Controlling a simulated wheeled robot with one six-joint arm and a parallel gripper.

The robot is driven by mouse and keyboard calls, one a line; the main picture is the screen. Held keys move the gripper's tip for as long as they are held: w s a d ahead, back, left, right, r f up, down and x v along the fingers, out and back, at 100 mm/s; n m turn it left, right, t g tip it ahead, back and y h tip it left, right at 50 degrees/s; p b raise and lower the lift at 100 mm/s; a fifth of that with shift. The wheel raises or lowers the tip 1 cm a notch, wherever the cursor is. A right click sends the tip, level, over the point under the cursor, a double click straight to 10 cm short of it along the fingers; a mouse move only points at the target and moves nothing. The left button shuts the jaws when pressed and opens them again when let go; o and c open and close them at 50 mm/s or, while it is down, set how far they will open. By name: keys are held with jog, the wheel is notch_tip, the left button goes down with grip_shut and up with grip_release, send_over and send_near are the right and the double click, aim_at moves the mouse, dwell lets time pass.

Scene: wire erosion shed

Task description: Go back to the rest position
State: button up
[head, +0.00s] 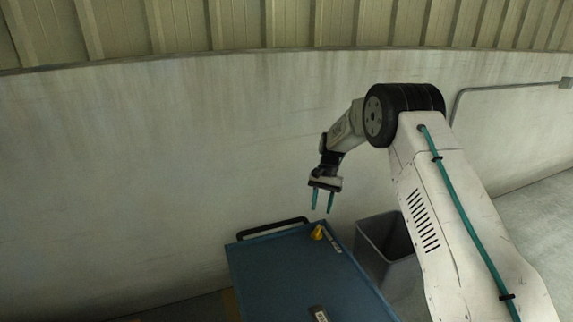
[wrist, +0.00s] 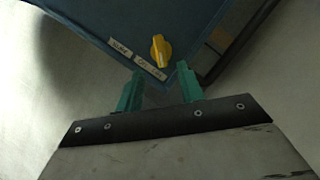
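My gripper (head: 322,200) hangs in the air above the far end of a blue cart top (head: 285,275), its teal fingers pointing down. The fingers stand apart with nothing between them, and they also show in the wrist view (wrist: 160,92). A yellow knob (head: 318,232) sits at the far right corner of the blue top. In the wrist view the yellow knob (wrist: 159,50) lies just beyond the fingertips, apart from them, beside two small pale labels (wrist: 150,67). The label text is too small to read surely.
A black handle bar (head: 272,228) runs along the cart's far edge. A grey open bin (head: 385,240) stands right of the cart, partly behind my arm. A small grey item (head: 319,313) is on the cart near the bottom edge. A pale wall (head: 150,170) rises behind.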

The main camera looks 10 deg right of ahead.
jog(key=s+d+r+n+h, duration=0.1)
jog(key=s+r+n, duration=0.2)
jog(key=s+r, duration=0.95)
jog(key=s+r+n+h, duration=0.1)
jog(key=s+r+n, duration=0.1)
jog(key=s+r, duration=1.05)
jog(key=s+r+t, duration=0.1)
jog(key=s+t, duration=0.1)
jog(key=s, duration=1)
jog(key=s+r+n+t, duration=0.1)
jog(key=s+r+t, duration=0.1)
jog(key=s, duration=1)
jog(key=shift+d+t, duration=0.15)
jog(key=shift+t, duration=0.35)
